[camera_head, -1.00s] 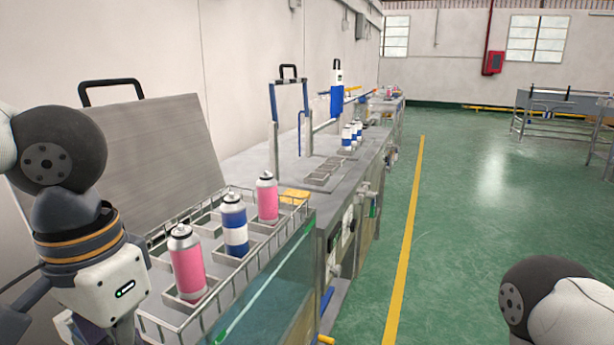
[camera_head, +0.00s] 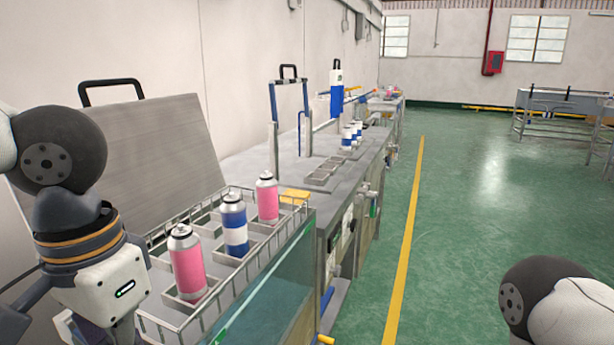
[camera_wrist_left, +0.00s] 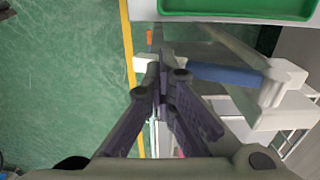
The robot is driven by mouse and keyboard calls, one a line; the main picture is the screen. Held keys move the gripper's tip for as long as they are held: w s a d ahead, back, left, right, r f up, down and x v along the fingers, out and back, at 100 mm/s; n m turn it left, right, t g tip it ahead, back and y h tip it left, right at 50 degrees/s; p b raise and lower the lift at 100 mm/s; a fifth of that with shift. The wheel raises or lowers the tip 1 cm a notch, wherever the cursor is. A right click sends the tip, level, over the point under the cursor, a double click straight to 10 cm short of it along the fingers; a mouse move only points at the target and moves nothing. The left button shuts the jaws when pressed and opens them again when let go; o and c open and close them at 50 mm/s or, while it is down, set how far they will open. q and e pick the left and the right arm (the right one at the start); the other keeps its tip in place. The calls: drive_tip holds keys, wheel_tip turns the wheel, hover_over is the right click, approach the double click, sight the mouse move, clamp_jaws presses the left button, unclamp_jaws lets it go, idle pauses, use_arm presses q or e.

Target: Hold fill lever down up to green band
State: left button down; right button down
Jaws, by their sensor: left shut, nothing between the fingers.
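My left gripper (camera_wrist_left: 163,72) is shut and empty in the left wrist view, its dark fingers together. A blue bar (camera_wrist_left: 228,74) lies just right of the fingertips, and a pale grey arm (camera_wrist_left: 235,45) slants above it; I cannot tell whether the fingers touch either. I cannot tell for sure which part is the fill lever, and no green band can be made out. In the head view, my left wrist hangs at the lower left, its fingertips out of sight. Only a piece of my right arm shows at the lower right; its gripper is out of view.
A wire basket (camera_head: 206,320) holds two pink cans (camera_head: 187,262) and a blue-white can (camera_head: 235,224) at the bath's near end. A raised grey lid (camera_head: 150,150) stands behind. The long bench (camera_head: 350,175) runs away along the wall.

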idle(0.3)
